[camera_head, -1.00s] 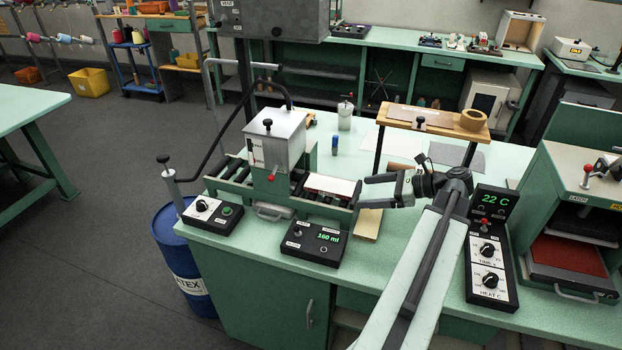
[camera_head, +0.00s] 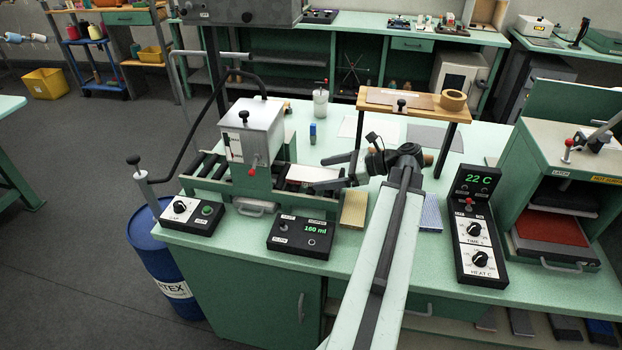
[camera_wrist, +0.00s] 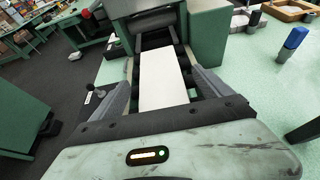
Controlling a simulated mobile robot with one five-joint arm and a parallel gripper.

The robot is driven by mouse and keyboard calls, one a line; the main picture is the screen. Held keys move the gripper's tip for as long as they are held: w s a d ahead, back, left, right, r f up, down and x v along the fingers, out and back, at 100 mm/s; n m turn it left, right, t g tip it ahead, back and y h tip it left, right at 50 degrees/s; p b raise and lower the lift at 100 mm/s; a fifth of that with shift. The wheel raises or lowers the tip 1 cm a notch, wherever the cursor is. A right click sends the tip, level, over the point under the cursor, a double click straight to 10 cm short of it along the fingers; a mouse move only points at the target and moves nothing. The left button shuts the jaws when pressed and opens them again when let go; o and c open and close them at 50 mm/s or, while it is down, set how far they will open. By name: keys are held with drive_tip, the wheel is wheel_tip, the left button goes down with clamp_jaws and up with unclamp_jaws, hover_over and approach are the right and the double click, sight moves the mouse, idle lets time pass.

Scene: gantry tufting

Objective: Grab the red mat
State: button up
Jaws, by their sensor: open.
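A flat white-topped piece (camera_head: 308,174) with a thin reddish edge lies on the rollers at the right side of the roller machine. It shows as a white strip in the wrist view (camera_wrist: 163,85). A red mat-like slab (camera_head: 552,227) lies inside the open press at the right. I cannot tell from the white top whether the piece on the rollers is the red mat. My gripper (camera_head: 328,173) is open and empty at the right end of the rollers. In the wrist view its fingers (camera_wrist: 163,72) point along both sides of the white piece.
The roller machine (camera_head: 252,135) stands left of my gripper. A control box (camera_head: 302,237) reading 160 ml sits in front of it. A wooden shelf stand (camera_head: 385,98) rises behind my arm. A heat control panel (camera_head: 480,225) stands at the right. A blue bottle (camera_head: 313,133) stands behind the rollers.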

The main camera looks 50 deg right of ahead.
sight(318, 175)
drive_tip(key=shift+b+x, duration=0.4)
drive_tip(key=shift+x, duration=0.65)
drive_tip(key=shift+w+a+f, duration=0.1)
drive_tip(key=shift+w+a, duration=0.1)
drive_tip(key=shift+w, duration=0.1)
drive_tip(key=c, duration=1.6)
wheel_tip(318, 175, up, 10)
drive_tip(key=p, duration=1)
